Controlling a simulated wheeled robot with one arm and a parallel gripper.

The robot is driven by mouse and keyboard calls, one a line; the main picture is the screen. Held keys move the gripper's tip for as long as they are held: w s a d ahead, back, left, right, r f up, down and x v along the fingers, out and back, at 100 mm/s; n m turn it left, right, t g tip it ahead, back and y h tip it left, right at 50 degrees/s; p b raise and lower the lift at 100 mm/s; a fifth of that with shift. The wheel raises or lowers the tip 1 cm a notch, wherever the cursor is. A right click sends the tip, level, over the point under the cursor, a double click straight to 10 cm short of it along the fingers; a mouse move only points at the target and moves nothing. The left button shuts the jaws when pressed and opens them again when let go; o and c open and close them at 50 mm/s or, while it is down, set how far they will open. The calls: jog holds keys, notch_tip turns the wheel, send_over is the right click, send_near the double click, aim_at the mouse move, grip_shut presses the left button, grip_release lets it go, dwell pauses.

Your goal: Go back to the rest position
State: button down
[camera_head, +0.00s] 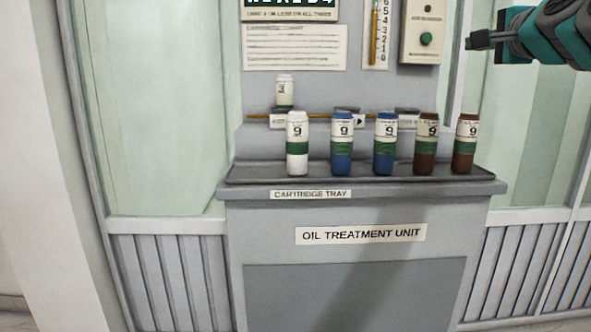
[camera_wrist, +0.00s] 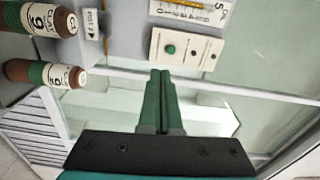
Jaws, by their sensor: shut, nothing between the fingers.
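My gripper (camera_head: 478,40) is at the upper right of the head view, shut and empty, above and to the right of the oil treatment unit (camera_head: 350,285). In the wrist view my gripper (camera_wrist: 160,75) shows its two green fingers together with nothing between them. It is apart from the cartridges and the panel.
A white cartridge (camera_head: 297,145), two blue ones (camera_head: 342,160) and two brown ones (camera_head: 426,162) stand on the cartridge tray (camera_head: 250,172). A smaller white cartridge (camera_head: 285,92) sits behind. A box with a green button (camera_head: 424,25) is left of my gripper. Glass panels (camera_head: 150,120) flank the unit.

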jog(key=a+f+n+g+y, duration=0.1)
jog(key=a+f+n+g, duration=0.1)
jog(key=a+f, duration=0.45)
jog(key=a+f+n+g+y, duration=0.1)
jog(key=a+f+n+g, duration=0.25)
jog(key=f, duration=0.55)
jog(key=s+a+f+n+g, duration=0.2)
jog(key=s+a+f, duration=0.25)
jog(key=f, duration=0.45)
jog(key=s+a+f+n+g, duration=0.25)
jog(key=s+a+f, duration=0.2)
jog(key=f, duration=0.45)
jog(key=s+f+n+g+h, duration=0.1)
jog(key=s+f+n+g, duration=0.2)
jog(key=s+f, duration=0.8)
jog(key=s+d+f+n+g+h, duration=0.1)
jog(key=s+f+n+g, duration=0.3)
jog(key=s+f, duration=0.8)
jog(key=s+g, duration=0.2)
jog(key=s, duration=0.4)
jog(key=shift+s+g, duration=0.3)
jog(key=shift+g, duration=0.1)
